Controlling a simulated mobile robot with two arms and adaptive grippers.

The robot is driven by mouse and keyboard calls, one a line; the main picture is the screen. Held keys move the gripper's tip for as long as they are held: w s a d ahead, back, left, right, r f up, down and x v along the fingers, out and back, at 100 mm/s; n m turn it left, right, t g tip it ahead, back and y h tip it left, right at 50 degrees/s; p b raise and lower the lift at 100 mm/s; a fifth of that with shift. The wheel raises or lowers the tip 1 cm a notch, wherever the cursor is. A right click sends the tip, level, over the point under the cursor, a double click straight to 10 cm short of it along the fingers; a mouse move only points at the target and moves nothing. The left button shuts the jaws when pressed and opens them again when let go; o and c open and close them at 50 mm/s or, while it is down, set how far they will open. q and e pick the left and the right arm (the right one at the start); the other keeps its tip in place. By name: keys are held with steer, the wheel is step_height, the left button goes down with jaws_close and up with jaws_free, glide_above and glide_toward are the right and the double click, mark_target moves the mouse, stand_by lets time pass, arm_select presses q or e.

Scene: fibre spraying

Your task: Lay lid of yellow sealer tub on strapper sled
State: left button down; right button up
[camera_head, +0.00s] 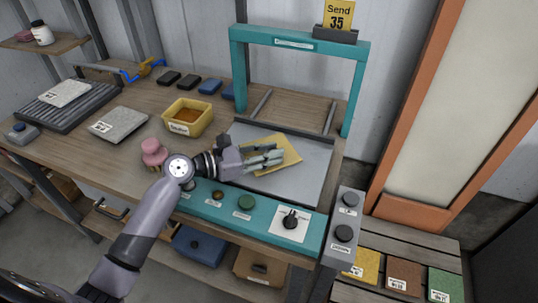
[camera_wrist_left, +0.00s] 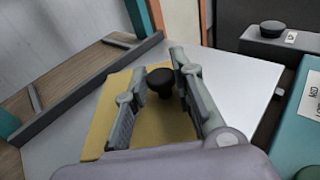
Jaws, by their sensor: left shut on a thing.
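The open yellow sealer tub (camera_head: 203,129) stands on the workbench with brown stuff inside. Its flat yellow lid (camera_head: 290,149) is over the light grey plate of the strapper sled (camera_head: 305,183), under the teal frame. My left gripper (camera_head: 280,156) is shut on the lid's black knob. In the left wrist view the knob (camera_wrist_left: 160,79) is between the two fingers, and the lid (camera_wrist_left: 104,120) spreads below them over the grey plate (camera_wrist_left: 243,80). I cannot tell whether the lid touches the plate. My right gripper is not in view.
A teal panel (camera_head: 262,226) with buttons and a knob runs along the bench front. A pink object (camera_head: 153,152) is beside my left arm. The teal frame (camera_head: 238,75) stands over the sled, topped by a yellow "Send 35" sign (camera_head: 339,14). A grey scale (camera_head: 118,124) lies left.

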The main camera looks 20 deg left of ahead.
arm_select(q)
steer(key=shift+f, duration=0.2)
steer(key=shift+f, duration=0.15)
steer(key=c, duration=1.4)
jaws_free()
steer(key=shift+o, duration=0.2)
steer(key=shift+a, duration=0.1)
steer(key=b+v, duration=0.1)
steer(key=v, duration=1.1)
